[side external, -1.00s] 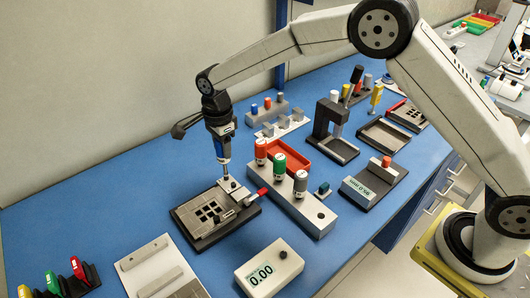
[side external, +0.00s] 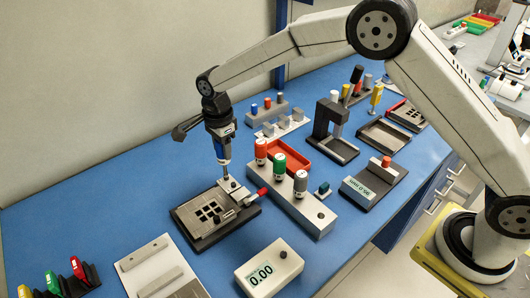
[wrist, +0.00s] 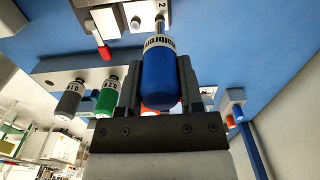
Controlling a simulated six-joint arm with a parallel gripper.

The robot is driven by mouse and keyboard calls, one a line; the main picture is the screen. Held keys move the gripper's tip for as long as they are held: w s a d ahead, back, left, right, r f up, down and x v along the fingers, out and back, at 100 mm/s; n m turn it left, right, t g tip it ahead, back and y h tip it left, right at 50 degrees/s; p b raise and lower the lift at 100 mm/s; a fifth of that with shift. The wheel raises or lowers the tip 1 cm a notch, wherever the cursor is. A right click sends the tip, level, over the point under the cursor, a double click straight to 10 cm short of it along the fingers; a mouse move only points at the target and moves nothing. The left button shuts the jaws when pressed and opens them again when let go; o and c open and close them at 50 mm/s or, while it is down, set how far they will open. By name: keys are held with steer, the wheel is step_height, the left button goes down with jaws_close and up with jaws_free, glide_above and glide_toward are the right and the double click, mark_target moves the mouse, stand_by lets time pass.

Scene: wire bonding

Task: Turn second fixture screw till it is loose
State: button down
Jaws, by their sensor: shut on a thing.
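My gripper (side external: 220,128) is shut on a blue-handled screwdriver (side external: 223,150), held upright with its shaft pointing down. In the wrist view my gripper (wrist: 158,88) has its jaws on both sides of the blue handle (wrist: 158,82). The driver's tip meets the grey clamp block (side external: 234,190) at the fixture's back right corner. In the wrist view the shaft points at a block marked "2" (wrist: 143,16). The screw head under the tip is hidden. A red lever (side external: 262,192) sticks out beside the block.
A grey rack (side external: 315,215) with orange, green and grey-topped drivers stands close right of the fixture. A red tray (side external: 289,157) lies behind it. Blue table is clear to the fixture's left.

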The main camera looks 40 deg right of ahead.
steer(key=n, duration=0.5)
steer(key=shift+f, duration=0.1)
steer(key=shift+n, duration=0.4)
steer(key=shift+s+n, duration=0.1)
steer(key=shift+n, duration=0.6)
steer(key=shift+f+n, duration=0.1)
steer(key=shift+n, duration=2.1)
steer(key=shift+n, duration=2.6)
